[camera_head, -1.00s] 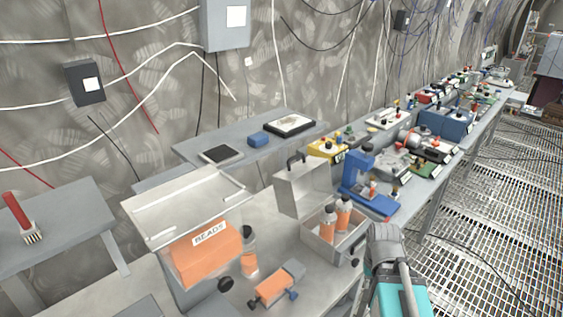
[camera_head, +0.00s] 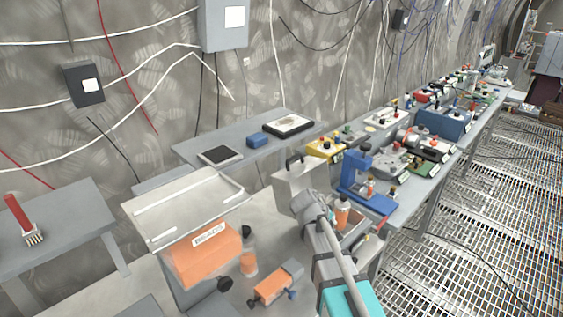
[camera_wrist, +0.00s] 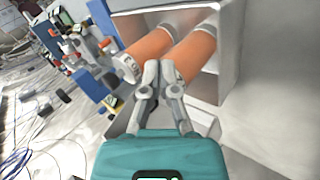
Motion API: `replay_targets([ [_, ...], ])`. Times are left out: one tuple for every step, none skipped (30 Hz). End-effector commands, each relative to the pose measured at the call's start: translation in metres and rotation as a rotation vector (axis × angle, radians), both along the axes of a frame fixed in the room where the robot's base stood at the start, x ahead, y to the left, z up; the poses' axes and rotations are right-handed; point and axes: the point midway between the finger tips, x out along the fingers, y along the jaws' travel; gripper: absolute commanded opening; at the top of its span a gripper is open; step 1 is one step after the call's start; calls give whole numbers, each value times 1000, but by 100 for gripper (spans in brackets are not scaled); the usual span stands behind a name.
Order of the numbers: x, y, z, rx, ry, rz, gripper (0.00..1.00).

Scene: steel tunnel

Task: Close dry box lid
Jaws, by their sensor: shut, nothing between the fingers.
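A small grey box with an upright open lid (camera_head: 290,188), black handle on top, stands on the bench in the head view. My arm hides most of its body. In the wrist view the open grey box (camera_wrist: 230,50) holds two orange bottles (camera_wrist: 190,55). My gripper (camera_wrist: 160,72) is shut and empty, its tips in front of the bottles; I cannot tell if they touch. Which one is the dry box is not clear.
A blue press-like stand (camera_head: 360,185) stands right of the small box. More equipment crowds the bench beyond.

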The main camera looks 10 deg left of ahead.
Motion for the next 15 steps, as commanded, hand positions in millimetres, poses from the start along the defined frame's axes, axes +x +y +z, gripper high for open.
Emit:
replay_targets([
  [17,20,8,-48,-24,55,0],
  [23,28,12,-77,-39,83,0],
  [32,41,18,-117,-59,123,0],
  [38,50,23,-147,-74,152,0],
  [45,61,28,-176,-90,183,0],
  [53,75,34,-218,-109,221,0],
  [59,87,39,-250,-125,254,0],
  [65,98,43,-282,-140,284,0],
  [73,114,49,-327,-160,328,0],
  [79,125,52,-362,-175,358,0],
  [84,137,55,-396,-188,390,0],
  [91,151,59,-443,-205,427,0],
  [96,161,62,-475,-217,455,0],
  [100,171,64,-506,-228,481,0],
  [106,184,67,-548,-242,514,0],
])
